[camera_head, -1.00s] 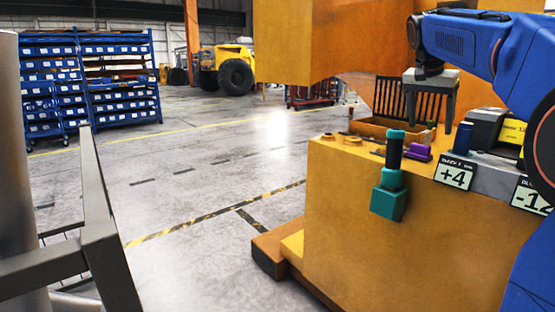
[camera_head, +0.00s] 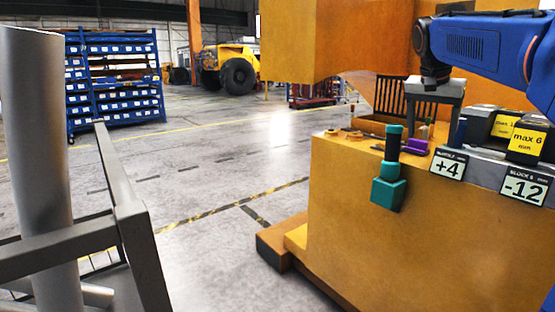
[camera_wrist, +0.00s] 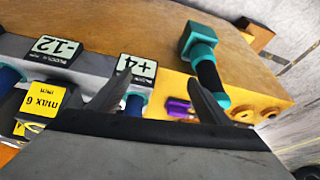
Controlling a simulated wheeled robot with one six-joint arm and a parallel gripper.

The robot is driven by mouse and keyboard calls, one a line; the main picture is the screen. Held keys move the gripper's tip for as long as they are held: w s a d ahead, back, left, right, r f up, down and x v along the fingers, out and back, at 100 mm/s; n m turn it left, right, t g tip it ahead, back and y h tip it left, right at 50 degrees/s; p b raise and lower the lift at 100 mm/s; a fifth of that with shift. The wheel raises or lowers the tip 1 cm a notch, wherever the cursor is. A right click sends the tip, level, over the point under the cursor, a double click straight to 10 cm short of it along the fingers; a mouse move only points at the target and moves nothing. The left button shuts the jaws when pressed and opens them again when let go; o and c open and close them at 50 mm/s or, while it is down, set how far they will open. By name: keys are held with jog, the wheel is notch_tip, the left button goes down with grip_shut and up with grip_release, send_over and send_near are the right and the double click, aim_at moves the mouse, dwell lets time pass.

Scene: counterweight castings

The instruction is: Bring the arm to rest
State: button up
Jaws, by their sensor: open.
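My gripper (camera_head: 434,112) hangs from my blue arm above the orange casting (camera_head: 400,250), at the right of the head view. Its two fingers point down, apart, with nothing seen between them. In the wrist view my gripper (camera_wrist: 160,85) also shows two separate dark fingers, over the casting's top. A teal and black tool (camera_head: 390,170) stands at the casting's near edge, left of my gripper in the head view. It also shows in the wrist view (camera_wrist: 201,45), beside one finger.
The +4 sign (camera_head: 448,165), -12 sign (camera_head: 523,187) and yellow max 6 label (camera_head: 526,142) are by the grey block. A purple item (camera_head: 417,148) lies near the tool. A grey frame (camera_head: 135,225) stands at left; blue racks (camera_head: 112,80) stand behind. The floor between is clear.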

jog(key=s+a+f+n+y, duration=0.1)
jog(key=s+a+f+n, duration=0.2)
jog(key=s+f, duration=0.7)
jog(key=s+a+f+n+t+y, duration=0.1)
jog(key=s+a+f+n, duration=0.2)
jog(key=s+f, duration=0.7)
jog(key=s+a+f+n+y, duration=0.1)
jog(key=s+a+f+n, duration=0.2)
jog(key=s+a+f, duration=0.3)
jog(key=s+f, duration=0.4)
jog(key=s, duration=0.2)
jog(key=shift+s+a+t, duration=0.15)
jog(key=shift+s+t, duration=0.1)
jog(key=shift+t, duration=0.05)
